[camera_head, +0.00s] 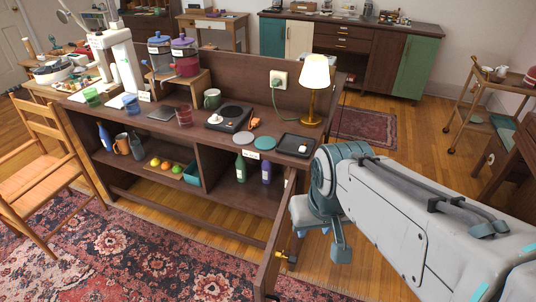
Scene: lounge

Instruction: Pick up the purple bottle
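The purple bottle (266,172) stands upright on the lower shelf of the dark wooden counter, in the right-hand compartment. A green bottle (240,167) stands just left of it. The compartment's door (277,240), with a brass knob, is swung open toward the front. My arm reaches in from the right, and its end is right of the door, apart from the purple bottle. A grey part of my gripper (340,247) hangs below the arm; its fingers are mostly hidden, and I cannot tell whether they are open or shut.
The left compartment holds fruit and a teal bin (192,174). A chair (40,165) stands at left. Floor right of the door is clear.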

